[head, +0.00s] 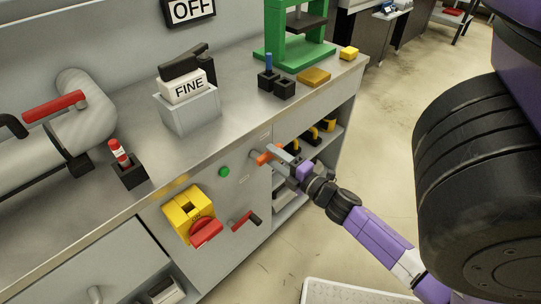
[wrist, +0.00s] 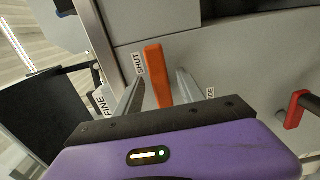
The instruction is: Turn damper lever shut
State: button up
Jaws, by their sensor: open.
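The damper lever is an orange bar on the grey cabinet front, seen in the head view (head: 264,157) and the wrist view (wrist: 158,75). In the wrist view a "SHUT" label (wrist: 138,63) sits beside its far end, on the left. A second, partly hidden label shows to the right of the lever. My gripper (head: 272,161) is open at the lever. In the wrist view its two fingers (wrist: 160,82) stand one on each side of the orange bar, with a visible gap on the right. Whether the left finger touches it, I cannot tell.
A red-and-black handle (head: 245,219) and a yellow box with a red knob (head: 205,231) stick out left of my gripper. Open shelves with yellow-handled items (head: 313,133) are to the right. The floor at right is mostly clear.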

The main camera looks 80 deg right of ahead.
jog(key=v, duration=0.6)
jog(key=shift+b, duration=0.3)
